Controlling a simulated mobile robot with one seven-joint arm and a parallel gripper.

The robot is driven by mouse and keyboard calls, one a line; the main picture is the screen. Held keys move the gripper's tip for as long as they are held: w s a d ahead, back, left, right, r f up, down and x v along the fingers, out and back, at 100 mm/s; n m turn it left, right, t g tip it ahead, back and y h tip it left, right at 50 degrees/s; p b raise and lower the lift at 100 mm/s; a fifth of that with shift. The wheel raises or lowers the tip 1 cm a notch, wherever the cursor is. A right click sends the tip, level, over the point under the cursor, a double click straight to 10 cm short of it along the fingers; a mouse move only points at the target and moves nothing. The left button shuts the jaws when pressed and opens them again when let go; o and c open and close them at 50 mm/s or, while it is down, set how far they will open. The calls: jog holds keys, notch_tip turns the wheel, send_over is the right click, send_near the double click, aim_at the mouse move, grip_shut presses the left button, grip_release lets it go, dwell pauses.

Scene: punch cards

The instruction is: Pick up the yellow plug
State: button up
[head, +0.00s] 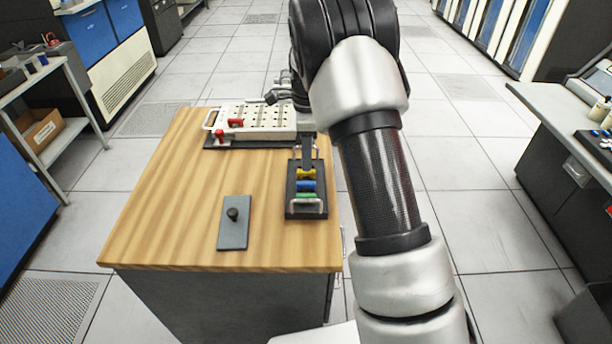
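The yellow plug (306,174) sits at the far end of a small black tray (291,211) on the wooden table. A blue plug (306,186) and a green plug (306,197) lie in the same tray, nearer to me. My gripper (308,161) points down right at the yellow plug, with a dark finger reaching to its far side. The finger overlaps the plug's top in this view, and I cannot tell whether it touches. The arm and wrist hide most of the gripper, so its opening does not show.
A white plugboard (262,117) with red plugs (236,123) stands behind the tray. A grey plate with a black knob (233,214) lies to the left. The wooden table (170,200) is clear on its left side. A desk (565,115) stands at right.

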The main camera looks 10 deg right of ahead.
notch_tip(320, 180, down, 5)
jog(key=shift+s+a+f+b, duration=0.1)
jog(key=shift+b, duration=0.3)
grip_shut()
notch_tip(320, 180, up, 15)
jog(key=p, duration=0.6)
dwell(0.5)
jog(key=shift+r, duration=0.2)
